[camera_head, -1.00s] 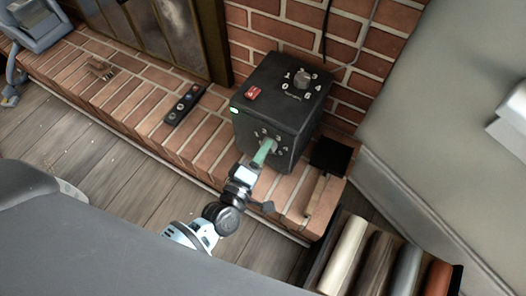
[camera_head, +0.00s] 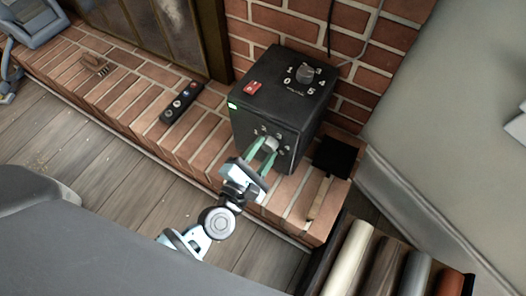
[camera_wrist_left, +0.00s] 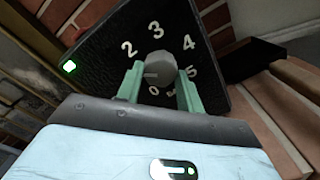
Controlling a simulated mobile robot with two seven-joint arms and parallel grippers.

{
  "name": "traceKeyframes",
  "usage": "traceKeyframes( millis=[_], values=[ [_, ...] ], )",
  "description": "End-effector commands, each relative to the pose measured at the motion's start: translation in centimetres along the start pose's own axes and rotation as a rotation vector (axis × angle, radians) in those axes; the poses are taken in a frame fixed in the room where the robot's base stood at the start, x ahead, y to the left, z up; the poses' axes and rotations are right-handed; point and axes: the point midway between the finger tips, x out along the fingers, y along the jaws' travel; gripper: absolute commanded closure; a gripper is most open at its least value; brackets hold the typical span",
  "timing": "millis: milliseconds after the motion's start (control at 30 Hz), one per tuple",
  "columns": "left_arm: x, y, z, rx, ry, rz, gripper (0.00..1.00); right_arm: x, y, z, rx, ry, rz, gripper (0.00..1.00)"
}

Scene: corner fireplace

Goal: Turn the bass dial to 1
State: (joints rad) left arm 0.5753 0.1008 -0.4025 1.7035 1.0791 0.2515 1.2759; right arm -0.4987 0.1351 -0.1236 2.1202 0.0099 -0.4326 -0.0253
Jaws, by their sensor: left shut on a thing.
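A black speaker box (camera_head: 262,98) stands on the brick hearth. On its front is a grey round dial (camera_head: 271,144), ringed by numerals, with a label partly hidden that seems to start "Ba". In the left wrist view the dial (camera_wrist_left: 155,66) shows 0, 2, 3, 4 and 5 around it; the place between 0 and 2 is covered by a finger. A light mark on the knob points left, towards that covered place. My left gripper (camera_head: 262,152) is shut on this dial, its green fingers on either side. My right gripper is not in view.
A second grey dial (camera_head: 305,73) with numerals and a red button (camera_head: 253,87) are on the box's top. A black remote (camera_head: 182,102) lies left on the hearth. A black-headed brush or shovel (camera_head: 332,157) lies right. A crate of rolls (camera_head: 385,262) stands front right.

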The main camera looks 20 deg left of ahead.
Motion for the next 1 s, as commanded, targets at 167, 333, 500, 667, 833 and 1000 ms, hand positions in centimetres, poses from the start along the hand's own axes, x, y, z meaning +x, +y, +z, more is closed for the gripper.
traceKeyframes(
  millis=[167, 333, 500, 667, 833, 1000],
  values=[
    [-0.1, -0.2, -0.1, -0.144, 0.001, -0.001, 0.86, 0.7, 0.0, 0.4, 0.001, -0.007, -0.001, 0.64],
    [-0.1, -0.2, -0.1, -0.254, 0.001, -0.001, 0.86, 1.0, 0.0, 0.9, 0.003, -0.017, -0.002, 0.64],
    [-0.1, -0.2, -0.1, -0.328, 0.002, -0.002, 0.86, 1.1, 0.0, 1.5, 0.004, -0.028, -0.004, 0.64],
    [-0.1, -0.2, 0.0, -0.366, 0.002, -0.001, 0.86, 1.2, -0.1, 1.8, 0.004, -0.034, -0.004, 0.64],
    [-0.1, -0.1, 0.0, -0.382, 0.002, -0.001, 0.86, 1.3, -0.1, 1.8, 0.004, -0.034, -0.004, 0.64],
    [-0.1, -0.1, 0.0, -0.383, 0.002, -0.001, 0.86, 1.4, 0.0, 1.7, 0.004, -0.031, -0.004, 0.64]
  ],
)
